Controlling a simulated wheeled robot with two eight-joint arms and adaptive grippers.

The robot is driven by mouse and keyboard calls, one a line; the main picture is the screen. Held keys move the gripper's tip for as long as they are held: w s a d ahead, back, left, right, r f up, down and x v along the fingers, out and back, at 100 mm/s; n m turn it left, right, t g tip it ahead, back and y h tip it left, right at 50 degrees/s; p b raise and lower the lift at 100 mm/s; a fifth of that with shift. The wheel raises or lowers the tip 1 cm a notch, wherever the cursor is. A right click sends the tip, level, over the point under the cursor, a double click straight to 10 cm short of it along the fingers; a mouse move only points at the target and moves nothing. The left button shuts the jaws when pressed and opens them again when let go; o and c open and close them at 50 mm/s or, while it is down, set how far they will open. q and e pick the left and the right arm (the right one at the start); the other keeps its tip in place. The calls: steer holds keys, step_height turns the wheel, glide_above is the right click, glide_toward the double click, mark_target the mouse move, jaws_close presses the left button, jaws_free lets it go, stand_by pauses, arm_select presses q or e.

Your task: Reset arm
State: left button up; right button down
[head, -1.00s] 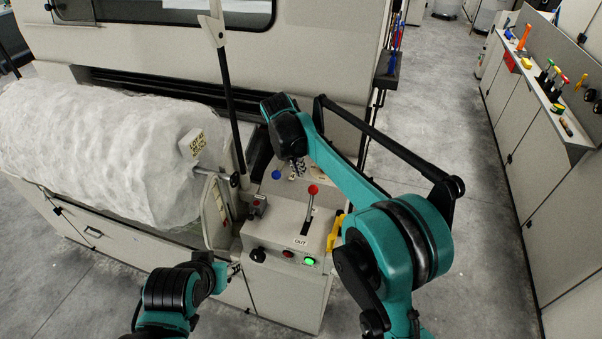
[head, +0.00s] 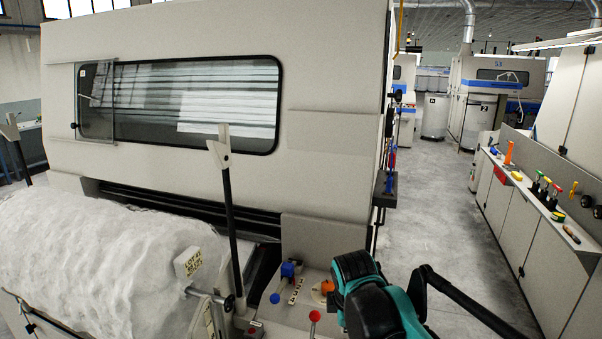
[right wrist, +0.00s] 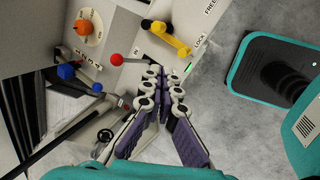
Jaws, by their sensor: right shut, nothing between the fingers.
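My right gripper (right wrist: 158,76) shows in the right wrist view with its purple-padded fingers drawn together, shut and empty. Its tips are near the control panel of the machine, beside a lever with a red knob (right wrist: 116,60) and a yellow handle (right wrist: 166,38); whether they touch anything is unclear. In the head view my right arm comes in at the bottom, and its gripper cannot be made out there. My left arm and gripper are in neither current view.
The machine (head: 330,60) carries a big white fibre roll (head: 90,265) at left. Its panel has the red knob (head: 314,316), a blue knob (head: 275,298) and an orange dial (right wrist: 82,27). A tool bench (head: 530,215) stands at right. The aisle floor (head: 430,200) between is clear.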

steer(key=s+d+f+m+t+b, duration=0.1)
steer(key=s+d+f+m+b, duration=0.1)
steer(key=s+f+m, duration=0.3)
steer(key=s+d+f+m+t+b, duration=0.1)
steer(key=s+d+f+m, duration=0.4)
steer(key=s+m, duration=0.7)
steer(key=shift+s+f+t+y+b, duration=0.4)
steer(key=shift+s+f, duration=0.1)
steer(key=shift+f, duration=0.2)
steer(key=shift+d, duration=0.1)
